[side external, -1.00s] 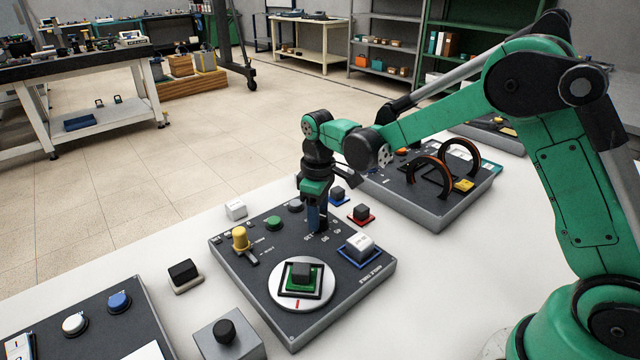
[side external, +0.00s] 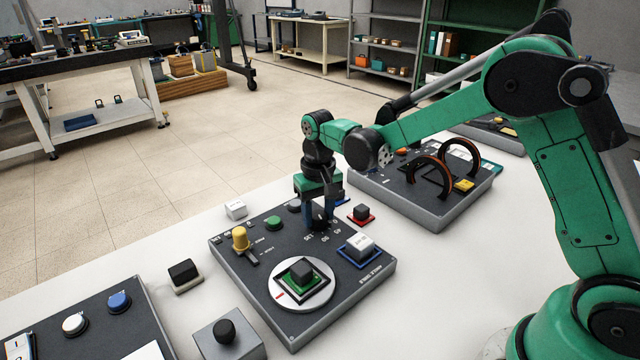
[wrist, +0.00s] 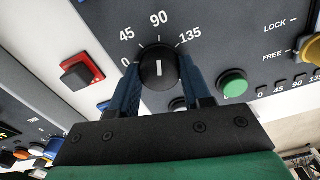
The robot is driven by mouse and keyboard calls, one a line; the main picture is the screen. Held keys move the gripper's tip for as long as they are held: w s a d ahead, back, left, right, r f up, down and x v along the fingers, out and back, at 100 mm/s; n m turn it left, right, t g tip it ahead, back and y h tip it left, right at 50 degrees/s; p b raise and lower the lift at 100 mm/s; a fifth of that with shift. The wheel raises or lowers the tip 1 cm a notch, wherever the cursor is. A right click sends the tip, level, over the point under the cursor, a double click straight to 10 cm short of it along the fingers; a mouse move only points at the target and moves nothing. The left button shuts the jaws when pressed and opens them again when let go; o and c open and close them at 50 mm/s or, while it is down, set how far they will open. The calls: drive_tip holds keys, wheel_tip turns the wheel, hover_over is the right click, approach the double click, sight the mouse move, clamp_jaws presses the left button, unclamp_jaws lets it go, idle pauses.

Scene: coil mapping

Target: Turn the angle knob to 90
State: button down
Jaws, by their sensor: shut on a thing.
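The angle knob (wrist: 158,68) is round and black with a white pointer line, on the dark panel. In the wrist view its line points up toward the printed 90 (wrist: 159,20), between 45 and 135. My gripper (wrist: 160,82) is shut on the knob, one blue finger on each side. In the side view my gripper (side external: 319,220) reaches down over the knob, which is mostly hidden between the fingers. The round white turntable (side external: 318,301) on the same panel carries a green and black block (side external: 301,275) and has a red mark at its left.
A green button (side external: 273,223) and a yellow lever knob (side external: 240,238) stand on the panel near my gripper. A white block on a blue base (side external: 360,246) and a dark block on a red base (side external: 361,213) are to the right. Copper coils (side external: 458,158) stand on another panel behind.

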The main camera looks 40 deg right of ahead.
sight(318, 214)
idle(0.3)
drive_tip(key=shift+c, duration=1.9)
unclamp_jaws()
drive_tip(key=shift+r, duration=0.1)
drive_tip(key=shift+r, duration=2.7)
drive_tip(key=shift+r, duration=0.1)
drive_tip(key=shift+s+r, duration=0.25)
drive_tip(key=shift+r, duration=0.05)
drive_tip(key=s+r+n+t, duration=0.2)
drive_tip(key=s+t, duration=0.5)
drive_tip(key=s, duration=0.5)
drive_tip(key=shift+s+d+r+n, duration=0.2)
drive_tip(key=shift+s+r+n, duration=0.15)
drive_tip(key=shift+r, duration=0.55)
